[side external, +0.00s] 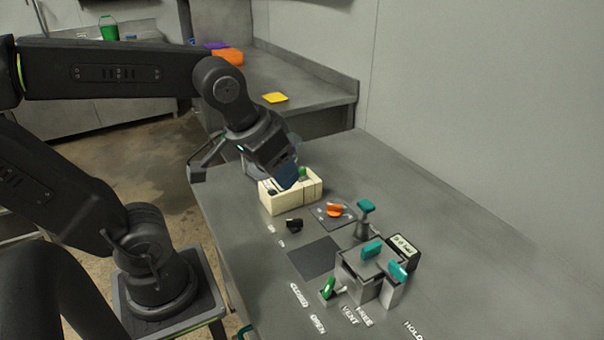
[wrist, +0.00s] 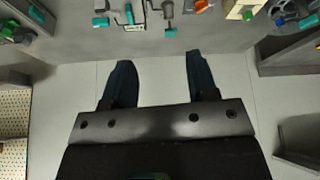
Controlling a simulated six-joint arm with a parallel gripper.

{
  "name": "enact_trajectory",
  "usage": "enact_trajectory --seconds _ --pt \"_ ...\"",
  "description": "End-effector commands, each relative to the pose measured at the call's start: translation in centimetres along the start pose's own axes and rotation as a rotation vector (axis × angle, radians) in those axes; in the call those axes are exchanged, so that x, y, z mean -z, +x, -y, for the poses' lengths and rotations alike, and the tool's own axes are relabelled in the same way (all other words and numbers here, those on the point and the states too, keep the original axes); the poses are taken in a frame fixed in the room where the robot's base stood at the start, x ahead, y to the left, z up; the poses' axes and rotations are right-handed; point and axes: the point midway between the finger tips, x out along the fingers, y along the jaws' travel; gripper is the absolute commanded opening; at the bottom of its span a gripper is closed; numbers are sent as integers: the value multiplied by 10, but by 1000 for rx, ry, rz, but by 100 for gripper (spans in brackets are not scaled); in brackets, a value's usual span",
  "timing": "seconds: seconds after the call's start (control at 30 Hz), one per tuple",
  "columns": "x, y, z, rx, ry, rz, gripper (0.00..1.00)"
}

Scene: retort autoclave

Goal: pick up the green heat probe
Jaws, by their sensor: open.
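A small green piece (side external: 303,172), probably the top of the green heat probe, shows at the cream box (side external: 305,197); its lower part is hidden. My gripper (side external: 287,178) is beside it in the side view, in front of the box's back part. In the wrist view the cream box (wrist: 236,12) with a green piece (wrist: 248,15) is at the top edge, right of the fingers. My gripper (wrist: 159,60) is open there, with nothing between its dark fingers but a pale surface.
An orange piece (side external: 334,209) lies on a dark pad, with a black piece (side external: 294,224) nearby. A grey block (side external: 357,272) with teal handles, a green lever (side external: 328,288) and a pressure display (side external: 403,246) stand nearer. The bench's right side is clear.

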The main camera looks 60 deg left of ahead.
Motion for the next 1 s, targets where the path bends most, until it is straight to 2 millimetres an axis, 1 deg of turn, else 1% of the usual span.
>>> enact_trajectory --seconds 0.03,0.07,0.1,0.17,0.2,0.27,0.3,0.37,0.4,0.47,0.5,0.6,0.7,0.8,1.0 --pt "16 6 7 31 -75 23 53" --pt "26 10 12 53 -127 34 53" --pt "40 16 19 82 -199 47 53" --pt "61 26 31 127 -308 63 53" --pt "74 34 40 159 -381 71 53" --pt "92 47 54 206 -489 81 53" --pt "104 57 64 239 -559 86 53" --pt "119 73 80 289 -666 91 53" --pt "129 85 92 322 -738 92 53" --pt "142 103 110 373 -843 90 53" --pt "149 116 122 405 -909 87 53" --pt "162 145 152 481 -1056 75 53" --pt "169 168 174 539 -1168 59 53" --pt "171 183 189 575 -1237 46 53" --pt "168 201 201 596 -1277 38 53"
